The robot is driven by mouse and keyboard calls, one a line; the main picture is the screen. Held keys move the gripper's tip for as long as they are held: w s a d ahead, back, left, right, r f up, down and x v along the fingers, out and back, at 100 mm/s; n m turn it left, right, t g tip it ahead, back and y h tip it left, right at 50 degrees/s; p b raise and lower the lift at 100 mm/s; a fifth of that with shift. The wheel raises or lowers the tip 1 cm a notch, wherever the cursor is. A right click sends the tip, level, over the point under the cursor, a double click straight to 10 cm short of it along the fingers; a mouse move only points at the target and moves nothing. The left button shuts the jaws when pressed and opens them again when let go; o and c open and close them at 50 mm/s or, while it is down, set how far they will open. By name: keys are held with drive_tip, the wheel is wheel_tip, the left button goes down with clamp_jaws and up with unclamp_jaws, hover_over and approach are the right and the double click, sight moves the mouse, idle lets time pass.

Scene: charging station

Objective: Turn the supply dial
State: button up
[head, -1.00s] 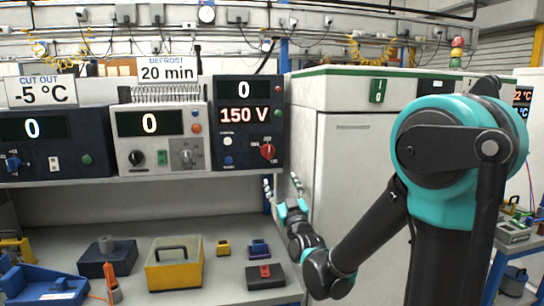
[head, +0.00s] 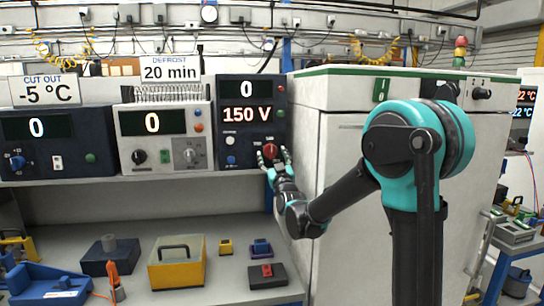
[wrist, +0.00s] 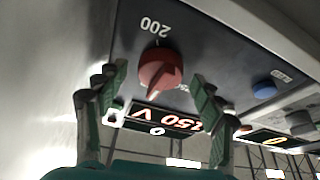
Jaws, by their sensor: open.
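The red dial (head: 271,149) is on the lower right of the dark 150 V panel (head: 229,144), partly hidden by my gripper in the head view. In the wrist view the dial (wrist: 160,70) shows whole, with a raised grip bar and a "200" mark beside it. My gripper (wrist: 157,80) is open, with one green-padded finger on each side of the dial. Visible gaps separate the fingers from the dial. In the head view my gripper (head: 272,158) is at the panel's lower right corner. The panel's displays read 0 and 150 V.
A blue button (wrist: 264,90) is on the same panel. The grey 20 min panel (head: 165,138) stands to its left. A white cabinet (head: 335,165) stands close on the right. The bench below holds a yellow box (head: 177,268) and other small items.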

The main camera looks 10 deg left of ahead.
drive_tip(key=shift+c, duration=0.4)
drive_tip(key=c, duration=1.1)
drive_tip(key=shift+a+m+t+h, duration=0.15)
drive_tip(key=shift+m+h, duration=0.3)
drive_tip(key=shift+m, duration=0.45)
drive_tip(key=shift+m+t+h, duration=0.25)
drive_tip(key=shift+m+h, duration=0.2)
drive_tip(key=shift+m, duration=0.45)
drive_tip(key=shift+m+h, duration=1.2)
drive_tip(key=shift+m, duration=1.2)
drive_tip(key=o, duration=1.2)
drive_tip(key=shift+s, duration=0.15)
drive_tip(key=v, duration=1.1)
drive_tip(key=shift+s+f, duration=0.3)
